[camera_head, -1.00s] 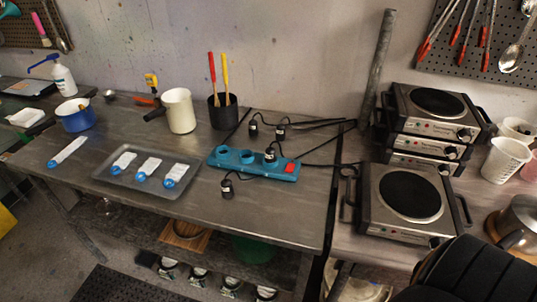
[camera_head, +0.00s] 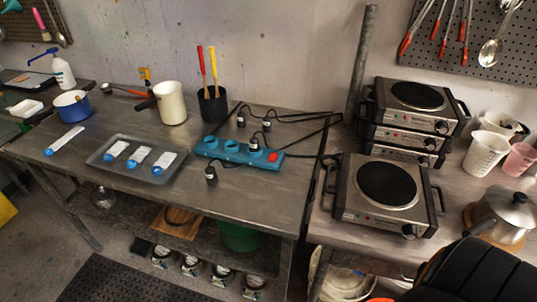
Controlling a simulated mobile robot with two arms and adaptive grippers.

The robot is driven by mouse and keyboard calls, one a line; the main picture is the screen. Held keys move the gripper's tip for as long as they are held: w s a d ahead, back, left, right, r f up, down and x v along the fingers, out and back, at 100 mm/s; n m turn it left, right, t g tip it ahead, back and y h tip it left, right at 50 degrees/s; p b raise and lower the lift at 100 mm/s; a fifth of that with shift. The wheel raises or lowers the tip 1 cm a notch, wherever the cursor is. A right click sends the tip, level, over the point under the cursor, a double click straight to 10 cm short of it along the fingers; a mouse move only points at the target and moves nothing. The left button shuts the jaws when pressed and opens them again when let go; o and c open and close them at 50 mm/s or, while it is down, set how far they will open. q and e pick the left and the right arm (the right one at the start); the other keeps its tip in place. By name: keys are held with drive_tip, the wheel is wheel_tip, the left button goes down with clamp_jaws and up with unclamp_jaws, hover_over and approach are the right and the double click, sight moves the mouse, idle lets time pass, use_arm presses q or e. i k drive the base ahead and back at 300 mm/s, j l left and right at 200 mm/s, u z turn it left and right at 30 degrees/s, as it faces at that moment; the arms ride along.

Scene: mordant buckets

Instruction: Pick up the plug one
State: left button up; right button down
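A teal power strip (camera_head: 226,155) with round sockets and a red switch lies on the metal table in the head view. One black plug (camera_head: 254,145) sits at a socket near the switch. A second black plug (camera_head: 211,174) stands on the table in front of the strip. Two more black plugs, one (camera_head: 240,119) on the left and one (camera_head: 266,125) on the right, are behind the strip. Small light labels show on the plugs, but their markings are too small to read. Neither gripper is visible. A black rounded part of my own body fills the bottom right corner.
Black cables run right to stacked hot plates (camera_head: 414,97) and a front hot plate (camera_head: 387,190). A grey tray (camera_head: 112,168) with labelled strips, a cream pitcher (camera_head: 170,103) and a black pot of brushes (camera_head: 212,106) stand left of and behind the strip. The table front is clear.

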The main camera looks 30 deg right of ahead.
sight(254, 143)
drive_tip(key=k+z, duration=0.1)
drive_tip(key=z, duration=0.25)
drive_tip(key=k+l+z, duration=0.1)
drive_tip(key=z, duration=0.3)
drive_tip(key=l+z, duration=0.15)
drive_tip(key=z, duration=0.2)
drive_tip(key=k, duration=0.05)
